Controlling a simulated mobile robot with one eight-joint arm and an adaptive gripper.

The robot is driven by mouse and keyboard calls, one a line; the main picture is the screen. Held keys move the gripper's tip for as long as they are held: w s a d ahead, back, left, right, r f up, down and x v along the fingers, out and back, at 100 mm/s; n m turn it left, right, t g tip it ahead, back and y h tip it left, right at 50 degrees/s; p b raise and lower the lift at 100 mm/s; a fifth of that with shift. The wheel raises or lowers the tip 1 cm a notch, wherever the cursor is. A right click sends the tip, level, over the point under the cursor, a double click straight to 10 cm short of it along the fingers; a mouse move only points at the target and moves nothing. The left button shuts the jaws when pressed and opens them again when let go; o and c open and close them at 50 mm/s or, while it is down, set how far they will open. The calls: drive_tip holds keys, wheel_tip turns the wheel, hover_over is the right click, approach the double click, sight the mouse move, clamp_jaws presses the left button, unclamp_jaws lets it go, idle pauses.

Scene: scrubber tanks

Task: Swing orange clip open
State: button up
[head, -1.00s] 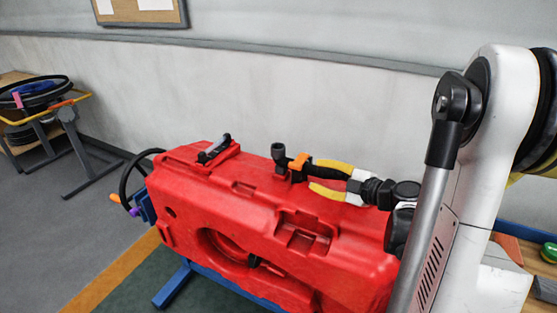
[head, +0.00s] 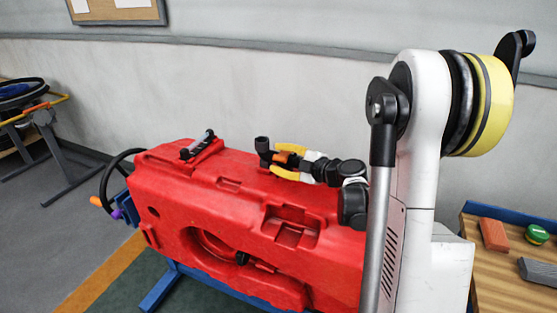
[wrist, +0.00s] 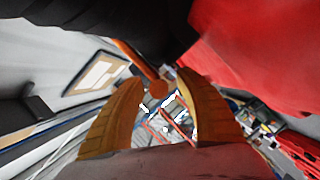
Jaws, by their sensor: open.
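The orange clip (head: 284,157) is on top of the red tank (head: 165,170), just right of an upright black pipe fitting (head: 263,147). My gripper (head: 277,160) has yellow fingers spread apart, one on the far side and one on the near side of the clip. In the wrist view the orange clip (wrist: 157,87) shows as a rod with a round end in the gap between the open fingers (wrist: 160,88). I cannot tell whether either finger touches it. The fingers partly hide the clip's base in the head view.
A black-handled fitting (head: 197,146) stands on the tank's left end. A black handwheel (head: 110,178) is at its left side. A wooden bench (head: 520,272) with a brick-red block (head: 493,235) stands at right. A grey wall is close behind the tank.

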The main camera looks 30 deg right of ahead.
clamp_jaws()
drive_tip(key=shift+r, duration=0.1)
